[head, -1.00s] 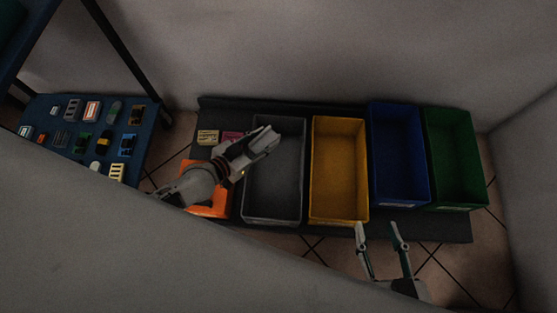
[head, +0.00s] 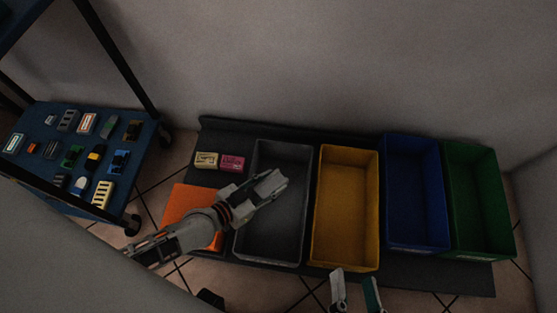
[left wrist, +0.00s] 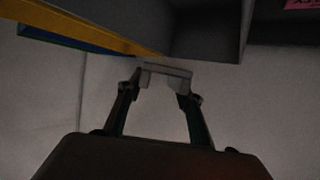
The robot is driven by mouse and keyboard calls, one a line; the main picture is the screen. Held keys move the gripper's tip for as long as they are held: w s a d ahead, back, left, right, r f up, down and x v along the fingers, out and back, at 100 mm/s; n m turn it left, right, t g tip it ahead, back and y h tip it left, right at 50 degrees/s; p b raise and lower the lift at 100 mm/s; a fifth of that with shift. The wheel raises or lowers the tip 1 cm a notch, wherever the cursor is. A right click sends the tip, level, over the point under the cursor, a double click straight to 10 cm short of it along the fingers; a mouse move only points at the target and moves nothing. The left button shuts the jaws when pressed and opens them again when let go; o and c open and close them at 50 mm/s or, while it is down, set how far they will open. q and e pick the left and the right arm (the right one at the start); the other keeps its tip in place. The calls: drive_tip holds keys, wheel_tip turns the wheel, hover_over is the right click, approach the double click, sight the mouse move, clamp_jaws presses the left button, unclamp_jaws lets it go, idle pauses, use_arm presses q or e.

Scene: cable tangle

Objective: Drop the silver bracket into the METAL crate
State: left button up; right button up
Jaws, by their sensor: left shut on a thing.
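My left gripper (head: 274,184) is above the grey crate (head: 262,240) in the head view, its tips over the crate's interior. In the left wrist view it is shut on a silver bracket (left wrist: 166,69), a light grey piece spanning the two fingertips. The bracket is hard to tell from the fingers in the head view. The grey crate's wall also shows in the left wrist view (left wrist: 205,35). I cannot read a METAL label on any crate. My right gripper (head: 355,284) is open and empty at the bottom edge of the head view.
A yellow crate (head: 346,264), a blue crate (head: 416,246) and a green crate (head: 483,248) stand to the right. An orange item (head: 182,203), a beige box (head: 206,160) and a pink box (head: 234,162) lie left. A blue cart shelf (head: 45,170) holds several small parts.

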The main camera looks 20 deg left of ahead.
use_arm(q)
drive_tip(key=shift+w, duration=0.1)
drive_tip(key=o, duration=1.2)
drive_tip(key=shift+o, duration=0.2)
drive_tip(key=shift+r, duration=0.1)
